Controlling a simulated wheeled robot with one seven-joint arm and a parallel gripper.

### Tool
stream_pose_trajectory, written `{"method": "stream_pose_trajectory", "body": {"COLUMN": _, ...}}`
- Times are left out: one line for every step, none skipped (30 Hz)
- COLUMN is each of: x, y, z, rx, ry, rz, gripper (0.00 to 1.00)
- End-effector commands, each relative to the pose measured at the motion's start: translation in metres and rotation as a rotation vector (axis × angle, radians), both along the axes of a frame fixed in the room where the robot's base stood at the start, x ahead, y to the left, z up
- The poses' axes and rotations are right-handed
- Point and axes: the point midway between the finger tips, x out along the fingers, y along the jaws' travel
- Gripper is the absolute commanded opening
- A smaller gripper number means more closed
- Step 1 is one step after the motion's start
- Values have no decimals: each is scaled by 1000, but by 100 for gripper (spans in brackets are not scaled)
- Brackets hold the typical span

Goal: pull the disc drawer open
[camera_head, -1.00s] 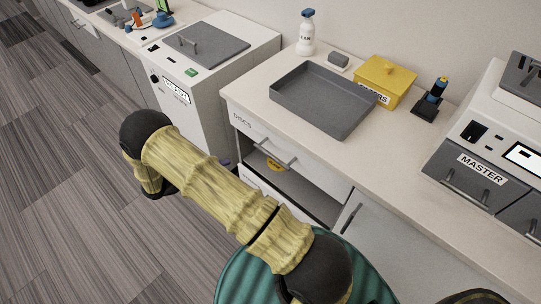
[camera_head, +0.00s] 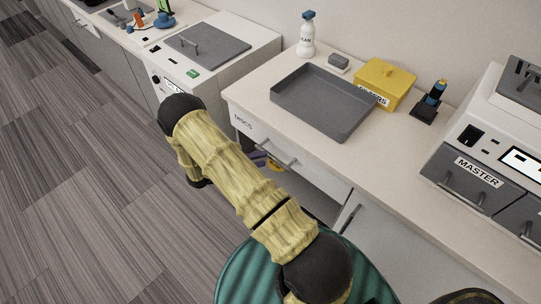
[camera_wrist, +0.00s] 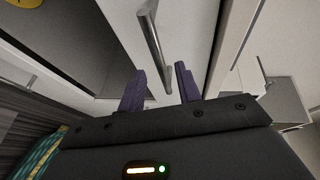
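The disc drawer (camera_head: 305,171) is a white front under the counter, marked DISCS. It looks flush with the cabinet. Its grey bar handle (camera_head: 277,151) also shows in the wrist view (camera_wrist: 153,42), running down toward the gap between my fingers. My gripper (camera_wrist: 160,82) is open, with two purple fingers. One end of the bar shows between the fingertips, with space on both sides; contact cannot be told. In the head view, my arm hides most of the gripper; a bit of purple (camera_head: 258,157) shows just below the handle.
Below the drawer is an open dark space with a yellow item (camera_head: 274,164). A grey tray (camera_head: 345,128), yellow box (camera_head: 386,80) and spray bottle (camera_head: 307,38) stand on the counter. The MASTER machine (camera_head: 480,172) is at right. The floor at left is clear.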

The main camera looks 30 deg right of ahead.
Motion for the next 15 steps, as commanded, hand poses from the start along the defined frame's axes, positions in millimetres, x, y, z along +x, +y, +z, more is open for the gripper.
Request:
{"method": "stream_pose_trajectory", "body": {"x": -1, "y": -11, "z": -1, "rx": 0, "ry": 3, "rz": -5, "gripper": 34}}
{"method": "stream_pose_trajectory", "body": {"x": -2, "y": -16, "z": -2, "rx": 0, "ry": 3, "rz": -6, "gripper": 34}}
{"method": "stream_pose_trajectory", "body": {"x": -3, "y": -22, "z": -3, "rx": -1, "ry": 4, "rz": -4, "gripper": 34}}
{"method": "stream_pose_trajectory", "body": {"x": -3, "y": -27, "z": -4, "rx": -1, "ry": 3, "rz": -5, "gripper": 34}}
{"method": "stream_pose_trajectory", "body": {"x": -3, "y": -31, "z": -5, "rx": -1, "ry": 3, "rz": -4, "gripper": 34}}
{"method": "stream_pose_trajectory", "body": {"x": -3, "y": -35, "z": -6, "rx": -1, "ry": 3, "rz": -3, "gripper": 34}}
{"method": "stream_pose_trajectory", "body": {"x": -3, "y": -38, "z": -6, "rx": -1, "ry": 2, "rz": -2, "gripper": 34}}
{"method": "stream_pose_trajectory", "body": {"x": -3, "y": -40, "z": -7, "rx": -1, "ry": 1, "rz": -2, "gripper": 34}}
{"method": "stream_pose_trajectory", "body": {"x": -3, "y": -43, "z": -7, "rx": 0, "ry": 1, "rz": -2, "gripper": 34}}
{"method": "stream_pose_trajectory", "body": {"x": -3, "y": -44, "z": -8, "rx": 0, "ry": 1, "rz": -1, "gripper": 34}}
{"method": "stream_pose_trajectory", "body": {"x": -3, "y": -45, "z": -8, "rx": 0, "ry": 2, "rz": 1, "gripper": 34}}
{"method": "stream_pose_trajectory", "body": {"x": -2, "y": -46, "z": -8, "rx": 0, "ry": 2, "rz": 2, "gripper": 34}}
{"method": "stream_pose_trajectory", "body": {"x": -2, "y": -46, "z": -8, "rx": 0, "ry": 2, "rz": 2, "gripper": 34}}
{"method": "stream_pose_trajectory", "body": {"x": -2, "y": -46, "z": -9, "rx": 0, "ry": 1, "rz": 2, "gripper": 34}}
{"method": "stream_pose_trajectory", "body": {"x": -2, "y": -46, "z": -9, "rx": 0, "ry": 1, "rz": 2, "gripper": 34}}
